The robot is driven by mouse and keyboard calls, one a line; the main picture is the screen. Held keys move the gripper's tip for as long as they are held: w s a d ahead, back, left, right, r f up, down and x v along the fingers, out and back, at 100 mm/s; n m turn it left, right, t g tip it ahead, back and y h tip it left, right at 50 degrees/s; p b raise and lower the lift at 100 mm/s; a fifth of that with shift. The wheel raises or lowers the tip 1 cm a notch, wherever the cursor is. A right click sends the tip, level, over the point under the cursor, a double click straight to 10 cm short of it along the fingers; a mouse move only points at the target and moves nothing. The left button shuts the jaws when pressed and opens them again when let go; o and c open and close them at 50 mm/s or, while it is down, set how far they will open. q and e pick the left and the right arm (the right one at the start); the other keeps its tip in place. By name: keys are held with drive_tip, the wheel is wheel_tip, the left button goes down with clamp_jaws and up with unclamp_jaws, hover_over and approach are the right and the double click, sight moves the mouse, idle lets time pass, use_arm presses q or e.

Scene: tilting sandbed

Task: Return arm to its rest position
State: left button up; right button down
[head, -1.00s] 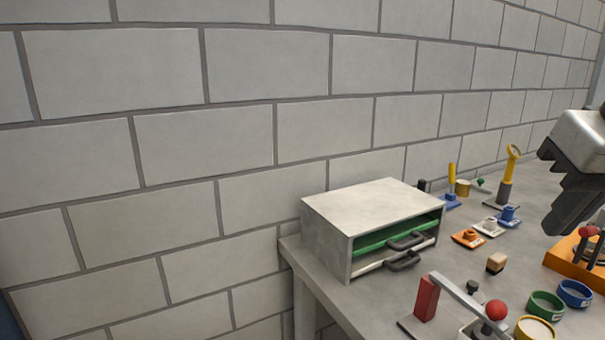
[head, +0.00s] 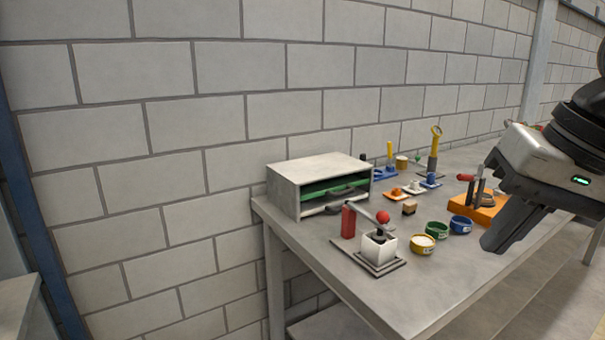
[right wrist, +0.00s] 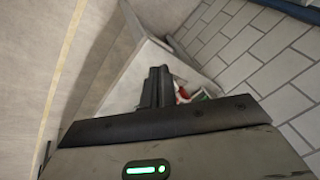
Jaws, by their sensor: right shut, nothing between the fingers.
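My right gripper (head: 497,240) hangs at the right of the head view, in front of the table's front edge and apart from the things on it. Its fingers are together with nothing between them. In the right wrist view the shut fingers (right wrist: 157,87) point toward the table, which is partly hidden behind them. My left gripper is in neither view.
The grey table (head: 440,290) carries a drawer cabinet (head: 318,170) at its left end. Nearby are a red-handled lever device (head: 378,248), yellow, green and blue bowls (head: 436,230) and an orange block (head: 482,210). The front strip of the tabletop is bare.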

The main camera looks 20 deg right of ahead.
drive_tip(key=w+a+f+m+y, duration=0.55)
drive_tip(key=a+m+y, duration=0.45)
drive_tip(key=m+y, duration=0.2)
drive_tip(key=w+d+f+m+t+h, duration=0.1)
drive_tip(key=w+f+m+t+h, duration=0.15)
drive_tip(key=f+m+t, duration=0.95)
drive_tip(key=w+d+f+m+t+h, duration=0.1)
drive_tip(key=w+d+f+m+h, duration=0.15)
drive_tip(key=m, duration=1.65)
drive_tip(key=s+a+f+m+g+h, duration=0.2)
drive_tip(key=s+a+f+m, duration=0.1)
drive_tip(key=f+m, duration=0.4)
drive_tip(key=s+a+f+m+g+h, duration=0.2)
drive_tip(key=s+f+m, duration=0.3)
drive_tip(key=f+m, duration=0.2)
drive_tip(key=s+a+f+m+g+h, duration=0.1)
drive_tip(key=s+a+f+m+g, duration=0.1)
drive_tip(key=f+m, duration=0.6)
wheel_tip(320, 180, down, 2)
drive_tip(key=shift+s+a+g+h, duration=0.4)
drive_tip(key=shift+s+a, duration=0.4)
drive_tip(key=shift+s, duration=0.2)
